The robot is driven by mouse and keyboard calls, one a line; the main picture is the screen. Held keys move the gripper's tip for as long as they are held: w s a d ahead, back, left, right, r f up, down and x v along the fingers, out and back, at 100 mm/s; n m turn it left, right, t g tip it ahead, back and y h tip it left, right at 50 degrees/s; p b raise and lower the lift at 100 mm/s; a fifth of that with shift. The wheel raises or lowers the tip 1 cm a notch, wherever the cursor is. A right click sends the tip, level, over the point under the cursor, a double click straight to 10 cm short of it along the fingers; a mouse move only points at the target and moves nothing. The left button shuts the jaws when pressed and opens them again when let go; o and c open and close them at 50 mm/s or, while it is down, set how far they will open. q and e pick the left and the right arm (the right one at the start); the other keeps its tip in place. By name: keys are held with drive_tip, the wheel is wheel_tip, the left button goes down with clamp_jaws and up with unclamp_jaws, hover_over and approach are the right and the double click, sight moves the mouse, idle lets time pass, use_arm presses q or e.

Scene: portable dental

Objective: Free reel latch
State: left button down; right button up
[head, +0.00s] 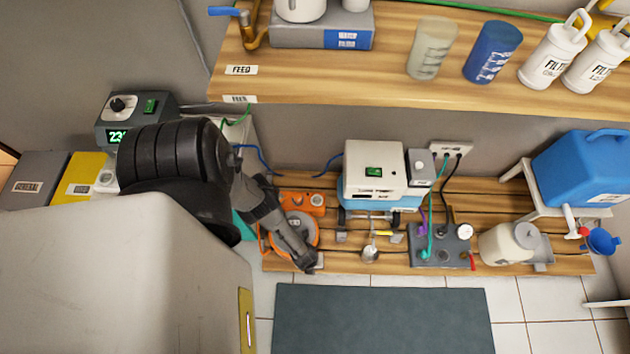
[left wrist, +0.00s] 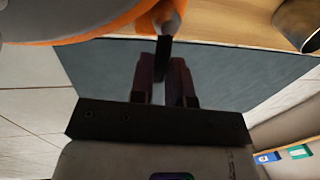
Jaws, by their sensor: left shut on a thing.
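The orange reel (head: 301,219) stands on the lower wooden shelf, left of the white machine. My left arm reaches across it from the left and hides part of it. My left gripper (head: 310,263) is at the reel's front, close to the shelf's front edge. In the left wrist view the orange rim of the reel (left wrist: 120,22) fills the upper left. There the gripper fingers (left wrist: 165,72) are closed on a narrow dark piece (left wrist: 164,50), which appears to be the reel latch. Its outline is too dark to make out fully. My right gripper is not in view.
A white machine on a blue base (head: 373,170) stands right of the reel. A grey manifold with a gauge (head: 441,244) and a cream jug (head: 508,243) stand farther right. The upper shelf (head: 300,80) overhangs behind. A dark mat (head: 385,318) lies on the open floor in front.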

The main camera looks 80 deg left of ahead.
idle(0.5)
use_arm(q)
drive_tip(key=c, duration=1.1)
unclamp_jaws()
drive_tip(key=shift+s+r+p, duration=0.15)
drive_tip(key=shift+r+p, duration=0.35)
wheel_tip(320, 180, up, 12)
drive_tip(key=s+p, duration=0.2)
drive_tip(key=p, duration=0.7)
drive_tip(key=shift+s+a+r, duration=0.25)
